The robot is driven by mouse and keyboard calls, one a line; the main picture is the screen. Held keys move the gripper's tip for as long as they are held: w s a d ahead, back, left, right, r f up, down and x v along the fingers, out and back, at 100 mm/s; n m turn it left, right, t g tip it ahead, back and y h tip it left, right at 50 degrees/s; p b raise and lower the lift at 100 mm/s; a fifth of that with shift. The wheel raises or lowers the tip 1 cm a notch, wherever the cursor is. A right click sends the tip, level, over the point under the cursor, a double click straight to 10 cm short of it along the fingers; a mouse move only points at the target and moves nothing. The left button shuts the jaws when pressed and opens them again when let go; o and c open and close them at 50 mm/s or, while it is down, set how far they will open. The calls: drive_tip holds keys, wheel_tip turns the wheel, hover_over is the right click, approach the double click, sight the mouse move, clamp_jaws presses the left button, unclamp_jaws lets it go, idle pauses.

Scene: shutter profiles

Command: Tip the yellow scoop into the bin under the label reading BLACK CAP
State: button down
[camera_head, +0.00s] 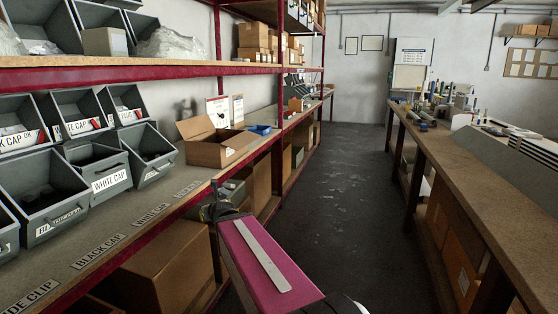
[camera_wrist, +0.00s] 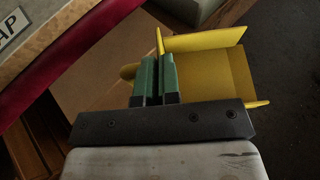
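My gripper (camera_wrist: 160,78), with green finger pads, is shut on the handle of the yellow scoop (camera_wrist: 238,75) in the wrist view. The scoop's pan extends to the right of the fingers; I cannot make out any contents. In the head view my gripper (camera_head: 222,208) is beside the shelf's front edge, and I cannot see the scoop there. A BLACK CAP label (camera_head: 98,251) lies along the shelf's front edge. Behind it stands a grey open bin (camera_head: 28,205), its own front label partly readable as "BL". Another upper bin at the far left has a partly cut-off label (camera_head: 22,141) ending "K CAP".
A WHITE CAP bin (camera_head: 108,180) stands right of the lower-left bin. An open cardboard box (camera_head: 218,148) and a blue tray (camera_head: 260,129) stand farther along the shelf (camera_head: 170,195). Cartons fill the space below. The aisle floor (camera_head: 340,190) is clear; a workbench (camera_head: 450,165) runs along the right.

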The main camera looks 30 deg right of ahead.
drive_tip(key=shift+w+a+m+h, duration=0.3)
drive_tip(key=shift+a, duration=0.3)
idle(0.6)
